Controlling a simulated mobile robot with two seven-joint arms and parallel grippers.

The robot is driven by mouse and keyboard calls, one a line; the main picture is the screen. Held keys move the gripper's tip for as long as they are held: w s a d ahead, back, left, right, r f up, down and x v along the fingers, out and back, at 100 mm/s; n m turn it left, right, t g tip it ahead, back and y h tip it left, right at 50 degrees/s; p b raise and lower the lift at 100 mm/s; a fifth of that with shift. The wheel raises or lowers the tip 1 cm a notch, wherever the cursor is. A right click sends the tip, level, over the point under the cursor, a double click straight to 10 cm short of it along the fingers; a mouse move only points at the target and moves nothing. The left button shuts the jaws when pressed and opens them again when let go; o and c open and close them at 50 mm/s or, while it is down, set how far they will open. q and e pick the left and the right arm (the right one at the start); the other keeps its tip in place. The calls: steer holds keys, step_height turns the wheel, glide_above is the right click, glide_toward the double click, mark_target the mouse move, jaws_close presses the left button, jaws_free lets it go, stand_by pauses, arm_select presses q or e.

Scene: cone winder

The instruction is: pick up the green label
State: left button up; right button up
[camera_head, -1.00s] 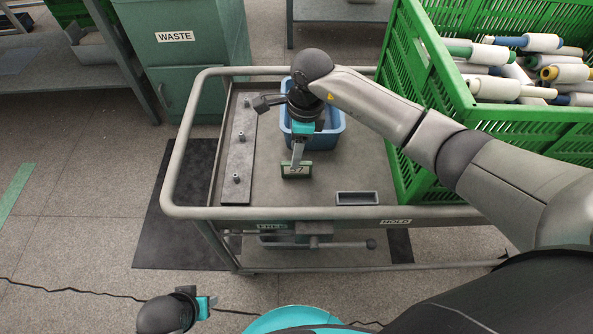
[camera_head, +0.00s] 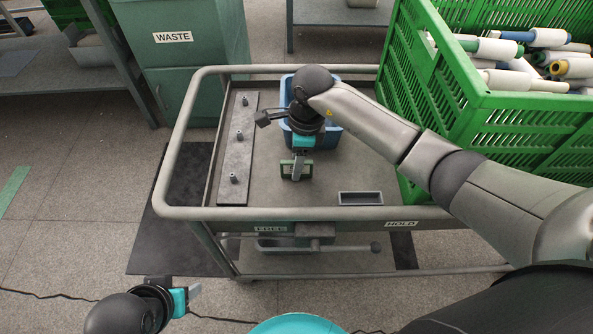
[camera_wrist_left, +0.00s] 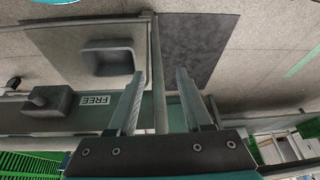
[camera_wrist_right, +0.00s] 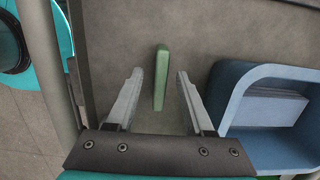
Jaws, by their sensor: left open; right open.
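The green label (camera_head: 287,172) is a small upright plate on the grey cart top, in front of the blue bin. In the head view a finger of my right gripper (camera_head: 298,168) partly covers it, hiding its number. In the right wrist view the label (camera_wrist_right: 161,85) shows edge-on as a thin green strip between the open fingers, with a gap on both sides. My left gripper (camera_head: 192,294) is open and empty, low in front of the cart at the left. Its open fingers also show in the left wrist view (camera_wrist_left: 161,75).
The blue bin (camera_head: 333,133) stands close behind the right gripper. A dark bar with pegs (camera_head: 237,150) lies left, and a small grey tray (camera_head: 360,198) right. A green crate (camera_head: 520,108) of yarn cones stands at the right. A rail (camera_head: 170,160) borders the cart.

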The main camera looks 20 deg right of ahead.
steer(key=shift+f, duration=0.35)
jaws_close()
stand_by(0.3)
